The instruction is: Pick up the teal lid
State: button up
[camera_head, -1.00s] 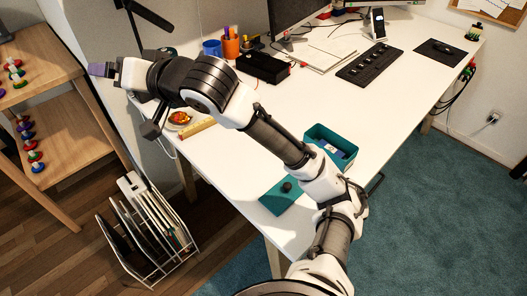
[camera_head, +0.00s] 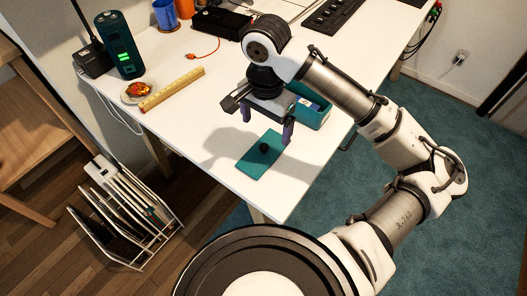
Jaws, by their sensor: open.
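The teal lid (camera_head: 257,160) lies flat near the front corner of the white desk, with a dark round knob (camera_head: 265,147) on top. My gripper (camera_head: 268,126) hangs above and just behind the lid, pointing down. Its two purple-tipped fingers are spread apart with nothing between them. The right fingertip shows close to the lid's right edge; I cannot tell whether it touches. A teal box (camera_head: 311,113) stands behind and to the right of the lid, partly hidden by my gripper and arm.
On the white desk (camera_head: 190,125) are a yellow ruler (camera_head: 171,89), a small plate of food (camera_head: 138,91) and a dark green device (camera_head: 121,47) at the left. A black box (camera_head: 221,22) and keyboard (camera_head: 331,14) are farther back. A wire rack (camera_head: 128,213) stands on the floor.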

aim_at(264, 146)
notch_tip(264, 146, down, 3)
jog(key=shift+r, duration=0.1)
jog(key=shift+s+a+f, duration=0.15)
jog(key=shift+s+f, duration=0.05)
jog(key=shift+f, duration=1.15)
jog(key=shift+s+a+f, duration=0.1)
jog(key=shift+s+f, duration=0.05)
jog(key=shift+f, duration=1.15)
jog(key=c, duration=1.1)
jog(key=shift+o, duration=0.2)
jog(key=shift+r, duration=0.15)
